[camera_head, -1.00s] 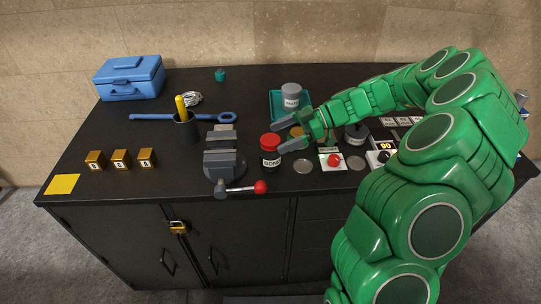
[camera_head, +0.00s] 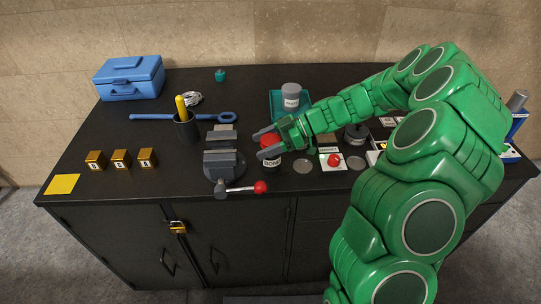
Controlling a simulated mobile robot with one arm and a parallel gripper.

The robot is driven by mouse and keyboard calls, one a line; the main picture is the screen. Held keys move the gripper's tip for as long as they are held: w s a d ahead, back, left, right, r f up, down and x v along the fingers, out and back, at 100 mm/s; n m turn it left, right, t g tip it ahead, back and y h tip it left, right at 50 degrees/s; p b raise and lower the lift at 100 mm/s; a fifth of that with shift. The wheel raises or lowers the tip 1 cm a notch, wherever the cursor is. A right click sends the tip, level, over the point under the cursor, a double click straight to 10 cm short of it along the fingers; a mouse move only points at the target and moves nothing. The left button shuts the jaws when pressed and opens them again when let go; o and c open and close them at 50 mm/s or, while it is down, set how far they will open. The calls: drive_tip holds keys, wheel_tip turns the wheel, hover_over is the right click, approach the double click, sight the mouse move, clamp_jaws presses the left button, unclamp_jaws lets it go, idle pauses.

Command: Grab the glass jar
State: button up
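My gripper (camera_head: 261,145) is open, its two grey fingers apart and pointing left. They overlap the red-lidded jar (camera_head: 271,165) in the view, with part of the lid showing between them. This jar is dark with a white label reading BOND. I cannot tell whether the fingers are around it or above it, or whether they touch it. A grey-lidded jar with a pale label (camera_head: 291,103) stands upright at the teal tray behind my gripper. A dark round jar-like item (camera_head: 356,134) stands to the right. I cannot tell which of these is glass.
A grey vise (camera_head: 222,165) with a red-knobbed handle stands just left. A black cup (camera_head: 187,128), blue wrench (camera_head: 160,117), blue toolbox (camera_head: 130,80) and brass cubes (camera_head: 121,158) lie further left. A red button box (camera_head: 332,159) and metal disc (camera_head: 306,163) are right.

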clamp_jaws()
drive_tip(key=shift+r, duration=0.1)
